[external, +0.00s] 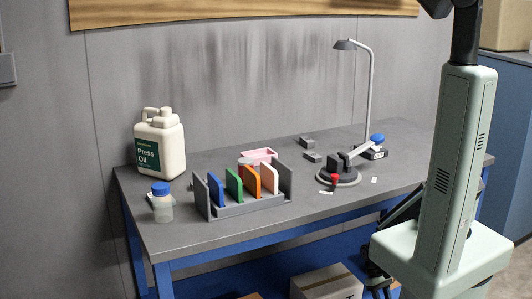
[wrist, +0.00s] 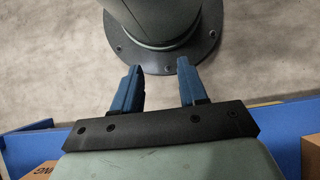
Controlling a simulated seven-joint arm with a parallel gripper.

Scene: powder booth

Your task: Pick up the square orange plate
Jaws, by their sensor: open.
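The square orange plate (external: 250,182) stands on edge in a grey rack (external: 250,207) on the table, in the external view. A green plate (external: 233,184) is to its left and a pale peach plate (external: 269,178) to its right, partly overlapping it in the picture. A blue plate (external: 216,192) is at the left of the row. My gripper (wrist: 158,78) is open and empty in the wrist view, its two blue fingers apart over bare floor. It is well away from the rack, and no plate shows in the wrist view.
On the grey table (external: 190,236) are a Press Oil jug (external: 160,145), a blue-capped bottle (external: 161,203), a pink tray (external: 259,155), a tall lamp (external: 369,95) and a clamp device (external: 340,175). Table front is clear. Cardboard boxes (external: 325,283) sit below.

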